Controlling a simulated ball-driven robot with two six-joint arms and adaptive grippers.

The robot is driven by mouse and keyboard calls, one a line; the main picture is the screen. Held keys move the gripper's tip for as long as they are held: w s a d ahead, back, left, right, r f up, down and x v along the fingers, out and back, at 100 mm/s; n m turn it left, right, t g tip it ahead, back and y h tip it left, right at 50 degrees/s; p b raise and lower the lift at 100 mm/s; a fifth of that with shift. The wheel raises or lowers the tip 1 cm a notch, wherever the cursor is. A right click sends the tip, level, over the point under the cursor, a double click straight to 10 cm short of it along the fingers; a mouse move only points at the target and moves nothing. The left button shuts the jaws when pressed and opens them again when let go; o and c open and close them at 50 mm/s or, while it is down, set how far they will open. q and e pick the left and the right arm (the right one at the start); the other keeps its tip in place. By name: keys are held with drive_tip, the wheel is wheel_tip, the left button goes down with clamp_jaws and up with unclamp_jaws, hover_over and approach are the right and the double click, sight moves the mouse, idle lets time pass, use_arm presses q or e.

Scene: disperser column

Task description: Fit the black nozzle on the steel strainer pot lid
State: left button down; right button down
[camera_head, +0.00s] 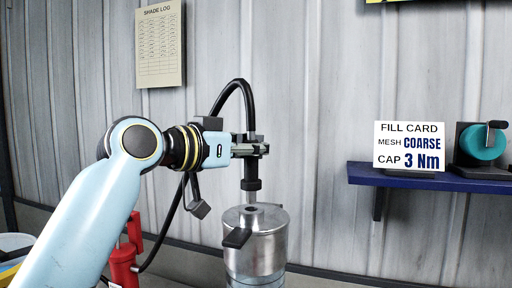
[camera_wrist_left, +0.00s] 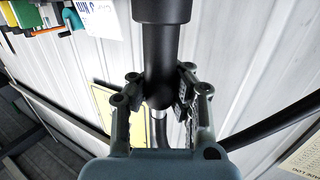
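The black nozzle (camera_head: 252,184) hangs upright from my left gripper (camera_head: 258,148) in the head view. Its lower end is a little above the lid (camera_head: 270,219) of the steel strainer pot (camera_head: 256,256), near the dark round opening in the lid's middle. A black handle (camera_head: 237,238) sticks out at the pot's front left. In the left wrist view the black nozzle (camera_wrist_left: 166,50) lies between the two fingers of my left gripper (camera_wrist_left: 161,100), which are shut on it. My right gripper is not in view.
A black hose (camera_head: 239,84) loops over my left gripper. A red device (camera_head: 124,264) stands behind my left arm. A blue shelf (camera_head: 430,182) at right holds a fill card (camera_head: 409,147) and a teal reel (camera_head: 481,145). The corrugated wall is behind the pot.

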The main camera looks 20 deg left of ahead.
sight(246, 170)
use_arm(q)
drive_tip(key=shift+f+b, duration=0.5)
drive_tip(key=shift+f, duration=0.2)
drive_tip(key=shift+f+b, duration=0.85)
drive_tip(key=shift+f, duration=0.35)
drive_tip(key=c, duration=1.3)
unclamp_jaws()
drive_tip(key=shift+s, duration=0.1)
drive_tip(key=shift+v, duration=5.95)
drive_tip(key=shift+f, duration=0.1)
